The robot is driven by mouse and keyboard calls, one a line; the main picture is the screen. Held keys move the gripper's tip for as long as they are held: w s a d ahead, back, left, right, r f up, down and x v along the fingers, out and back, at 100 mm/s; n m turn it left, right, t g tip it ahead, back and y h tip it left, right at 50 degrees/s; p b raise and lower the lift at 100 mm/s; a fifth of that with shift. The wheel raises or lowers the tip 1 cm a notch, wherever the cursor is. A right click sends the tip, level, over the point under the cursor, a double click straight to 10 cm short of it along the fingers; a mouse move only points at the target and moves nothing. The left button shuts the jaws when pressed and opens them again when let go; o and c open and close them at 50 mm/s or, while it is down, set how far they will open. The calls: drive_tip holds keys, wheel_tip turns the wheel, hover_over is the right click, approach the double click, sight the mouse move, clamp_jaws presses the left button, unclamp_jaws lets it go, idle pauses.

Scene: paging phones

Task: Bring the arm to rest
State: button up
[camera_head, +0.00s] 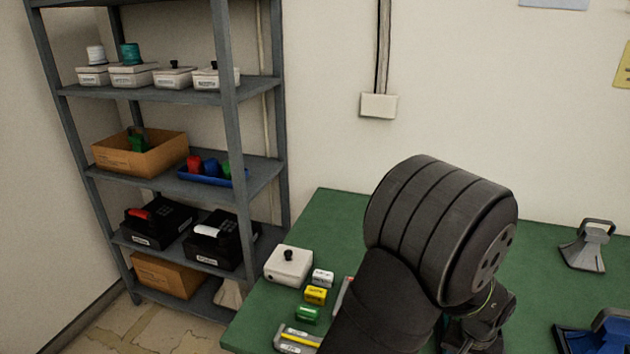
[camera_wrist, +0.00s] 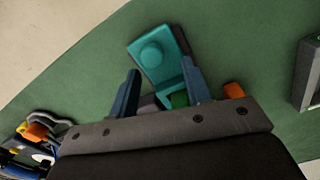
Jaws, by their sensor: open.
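My arm (camera_head: 440,235) fills the middle right of the head view, above the green table. Its dark bulk hides part of the table, and the fingertips cannot be made out there. In the wrist view my gripper (camera_wrist: 161,82) is open, with its two blue-grey fingers spread apart. A teal block with a round knob (camera_wrist: 152,57) shows just beyond and between the fingers. A small green piece (camera_wrist: 180,100) shows nearer, by the right finger. Whether either finger touches the teal block cannot be told.
The green table (camera_head: 335,215) holds a white box with a black knob (camera_head: 288,266), small white, yellow and green blocks, a grey stand (camera_head: 588,246) and a blue item (camera_head: 600,335) at right. A grey shelf (camera_head: 226,130) stands left.

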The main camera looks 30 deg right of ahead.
drive_tip(key=shift+w+d, duration=0.7)
drive_tip(key=shift+d, duration=0.05)
drive_tip(key=o, duration=1.2)
drive_tip(key=shift+w+d+r, duration=0.1)
drive_tip(key=shift+d+r, duration=0.1)
drive_tip(key=shift+r, duration=0.2)
drive_tip(key=w+d+r+m, duration=0.2)
drive_tip(key=r+m, duration=0.5)
drive_tip(key=r, duration=0.7)
drive_tip(key=w+d+r+m, duration=0.1)
drive_tip(key=w+r+m, duration=0.1)
drive_tip(key=r+m, duration=0.95)
wheel_tip(320, 180, down, 6)
drive_tip(key=n, duration=0.3)
drive_tip(key=shift+s+f, duration=0.2)
drive_tip(key=shift+s, duration=0.05)
drive_tip(key=shift+d+n, duration=0.15)
drive_tip(key=shift+n, duration=0.1)
